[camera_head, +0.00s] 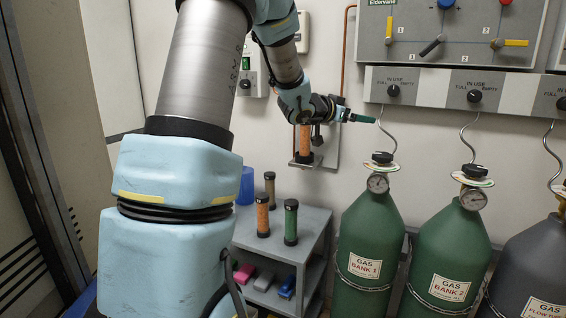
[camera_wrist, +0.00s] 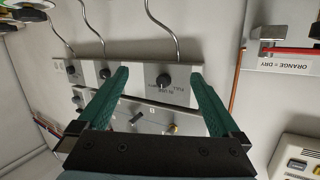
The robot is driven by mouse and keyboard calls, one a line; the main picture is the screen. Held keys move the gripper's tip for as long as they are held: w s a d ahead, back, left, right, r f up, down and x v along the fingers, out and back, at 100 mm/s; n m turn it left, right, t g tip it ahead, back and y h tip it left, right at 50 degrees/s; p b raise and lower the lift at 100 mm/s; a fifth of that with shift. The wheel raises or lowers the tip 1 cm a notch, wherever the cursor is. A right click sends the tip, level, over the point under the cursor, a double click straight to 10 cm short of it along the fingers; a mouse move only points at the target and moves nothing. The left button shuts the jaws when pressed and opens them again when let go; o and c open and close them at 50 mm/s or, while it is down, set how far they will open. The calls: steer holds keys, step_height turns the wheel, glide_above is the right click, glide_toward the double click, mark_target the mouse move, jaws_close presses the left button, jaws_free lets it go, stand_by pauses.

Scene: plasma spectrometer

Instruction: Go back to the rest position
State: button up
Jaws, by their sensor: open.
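My gripper (camera_head: 362,118) is in the air in front of the wall, right of the upright orange cylinder in the wall bracket and below the valve panel. Its fingers point right in the head view. In the wrist view my gripper (camera_wrist: 158,75) has its two green fingers spread apart with nothing between them. The orange cylinder (camera_head: 304,142) stands in the wall bracket (camera_head: 318,164), and its top is partly hidden by my wrist. My arm reaches up from the lower left and bends over to the right.
A grey shelf cart (camera_head: 322,216) holds several cylinders, including an orange one (camera_head: 263,214) and a green one (camera_head: 291,222), and a blue cup (camera_head: 246,186). Gas bottles (camera_head: 372,225) stand at right under a regulator panel (camera_head: 434,92). An ORANGE = DRY label (camera_wrist: 298,65) is at the right.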

steer(key=s+a+f+n+y+p, duration=0.1)
steer(key=s+a+f+n+y, duration=0.2)
steer(key=a, duration=0.4)
steer(key=s+a+f+n+g+y+p, duration=0.1)
steer(key=s+a+f+n+y, duration=0.2)
steer(key=a, duration=0.4)
steer(key=s+a+f+n+y+p, duration=0.1)
steer(key=s+a+f+n+y, duration=0.2)
steer(key=a, duration=0.4)
steer(key=s+a+f+g+y, duration=0.1)
steer(key=s+a+f+g, duration=0.1)
steer(key=s, duration=0.7)
steer(key=s+a+f+n+g+y+p, duration=0.1)
steer(key=s+a+f+g+y, duration=0.1)
steer(key=s, duration=0.7)
steer(key=a+f+g, duration=0.1)
steer(key=a+g, duration=0.1)
steer(key=g, duration=0.1)
steer(key=shift+s+n, duration=0.3)
steer(key=shift+s, duration=0.1)
steer(key=shift+f, duration=0.1)
